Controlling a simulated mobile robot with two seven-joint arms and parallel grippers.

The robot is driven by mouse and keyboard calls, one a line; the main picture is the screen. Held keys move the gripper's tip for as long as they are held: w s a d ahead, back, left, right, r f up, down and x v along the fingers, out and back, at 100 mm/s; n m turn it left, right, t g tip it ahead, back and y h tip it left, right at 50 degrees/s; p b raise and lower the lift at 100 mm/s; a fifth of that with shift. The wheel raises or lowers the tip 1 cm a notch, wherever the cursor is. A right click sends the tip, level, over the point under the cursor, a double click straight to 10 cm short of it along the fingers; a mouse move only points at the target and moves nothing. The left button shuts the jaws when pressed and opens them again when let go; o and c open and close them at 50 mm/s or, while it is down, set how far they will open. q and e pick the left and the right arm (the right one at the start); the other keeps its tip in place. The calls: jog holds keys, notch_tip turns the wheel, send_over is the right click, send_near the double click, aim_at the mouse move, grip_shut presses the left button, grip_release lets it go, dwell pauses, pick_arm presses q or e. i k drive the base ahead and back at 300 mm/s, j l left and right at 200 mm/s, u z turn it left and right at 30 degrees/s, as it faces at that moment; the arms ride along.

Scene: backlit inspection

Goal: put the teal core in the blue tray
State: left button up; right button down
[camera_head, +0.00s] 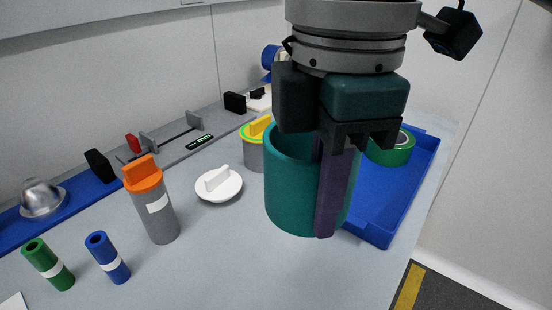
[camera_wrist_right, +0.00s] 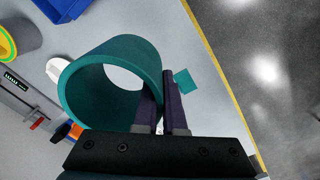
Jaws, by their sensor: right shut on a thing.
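The teal core (camera_head: 290,195) is a wide, hollow, open-topped cylinder. My right gripper (camera_head: 326,225) is shut on its wall, with one dark purple finger visible down its near right side in the head view. In the right wrist view the fingers (camera_wrist_right: 163,95) pinch the wall of the teal core (camera_wrist_right: 88,68). The blue tray (camera_head: 385,205) lies to the right of and behind the core, partly hidden by it and the gripper. The tray also shows at the top of the right wrist view (camera_wrist_right: 62,8). My left gripper is not in view.
A green tape roll (camera_head: 392,150) lies in the tray. A grey canister with a yellow lid (camera_head: 254,155), a white lid (camera_head: 218,186), an orange-capped canister (camera_head: 153,205) and green and blue tubes stand left. A flat teal square (camera_wrist_right: 187,81) is on the table. The front table is clear.

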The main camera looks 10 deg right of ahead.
aim_at(367, 178)
jog(key=i+l+u, duration=0.15)
jog(key=l, duration=0.3)
jog(key=i+l+u, duration=0.15)
jog(key=l, duration=0.3)
jog(key=i+l+u, duration=0.15)
jog(key=l, duration=0.3)
jog(key=l+u, duration=0.15)
jog(key=l, duration=0.3)
